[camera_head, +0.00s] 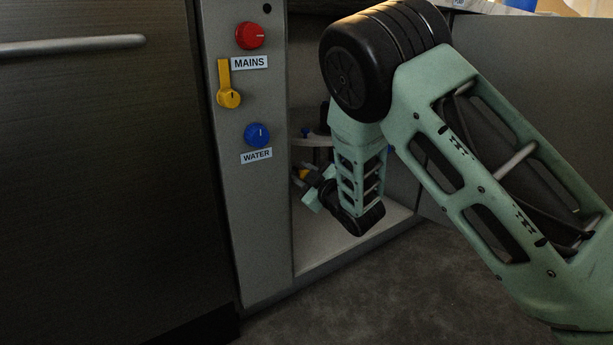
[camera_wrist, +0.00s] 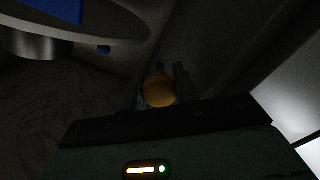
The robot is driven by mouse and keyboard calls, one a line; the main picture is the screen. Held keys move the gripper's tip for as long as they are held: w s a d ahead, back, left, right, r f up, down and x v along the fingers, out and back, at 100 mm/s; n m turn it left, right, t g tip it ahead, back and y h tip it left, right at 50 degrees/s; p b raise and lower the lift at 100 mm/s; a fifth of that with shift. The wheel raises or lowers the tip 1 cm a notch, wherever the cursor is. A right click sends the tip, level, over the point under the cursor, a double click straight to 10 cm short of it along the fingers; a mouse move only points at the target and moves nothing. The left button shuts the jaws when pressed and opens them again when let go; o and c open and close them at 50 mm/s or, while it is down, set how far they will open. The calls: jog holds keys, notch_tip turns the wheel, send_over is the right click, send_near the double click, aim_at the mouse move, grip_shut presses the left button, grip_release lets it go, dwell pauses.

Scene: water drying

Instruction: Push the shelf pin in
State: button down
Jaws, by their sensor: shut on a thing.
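A round orange-yellow knob (camera_wrist: 160,91), which looks like the head of the shelf pin, sits between the fingers of my gripper (camera_wrist: 162,78) in the wrist view. My gripper is shut on it. In the head view my gripper (camera_head: 311,184) is inside the open cabinet, low and near its left wall, with a small yellow part (camera_head: 303,174) at its tip. The rounded shelf (camera_head: 312,140) is above it. In the wrist view the shelf (camera_wrist: 115,22) is at the upper left. The pin's shaft and any hole are hidden.
The left cabinet post (camera_head: 258,225) carries a red knob (camera_head: 250,36), a yellow lever (camera_head: 227,97) and a blue knob (camera_head: 257,135). A blue object (camera_wrist: 50,9) rests on the shelf. The open door (camera_head: 530,60) stands at right. The cabinet floor (camera_head: 330,252) is clear.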

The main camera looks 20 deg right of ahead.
jog(key=shift+x, duration=0.9)
jog(key=c, duration=1.1)
grip_release()
jog(key=shift+o, duration=0.2)
jog(key=p+v, duration=0.6)
jog(key=v, duration=1.1)
jog(key=shift+s, duration=0.15)
jog(key=shift+r, duration=0.1)
